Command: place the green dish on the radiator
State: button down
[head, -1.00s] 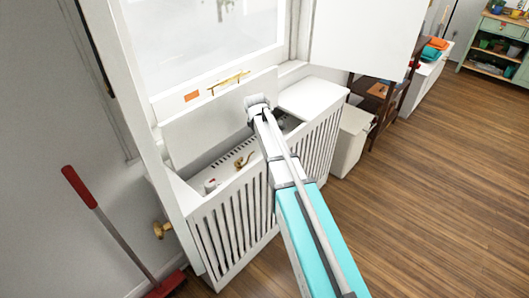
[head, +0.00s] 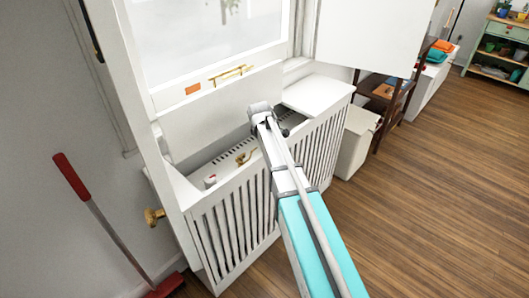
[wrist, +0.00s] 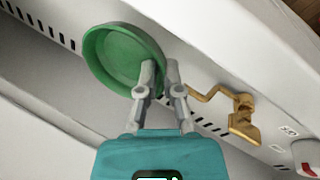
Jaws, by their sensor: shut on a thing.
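The green dish (wrist: 122,58) is a shallow round dish, seen in the wrist view at the tips of my gripper (wrist: 160,68). My gripper is shut on its near right edge. In the wrist view the dish is over the white radiator top with its dark slots (wrist: 45,27); I cannot tell whether it touches. In the head view the radiator is inside a white slatted cover (head: 238,215), below the window. My arm's end (head: 261,112) reaches over the cover's opening. The dish is hidden in the head view.
A brass valve handle (wrist: 240,115) is right of the gripper in the wrist view, with a red-marked knob (wrist: 306,168) beyond. A raised white flap (head: 215,115) stands behind the opening. A flat ledge (head: 317,93) lies to the right. A red broom (head: 72,177) leans at left.

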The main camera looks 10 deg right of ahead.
dwell(0.3)
jog(key=shift+f+b, duration=1.85)
jog(key=shift+f, duration=0.15)
jog(key=c, duration=0.8)
grip_release()
jog(key=p+v, duration=1.1)
jog(key=v, duration=0.1)
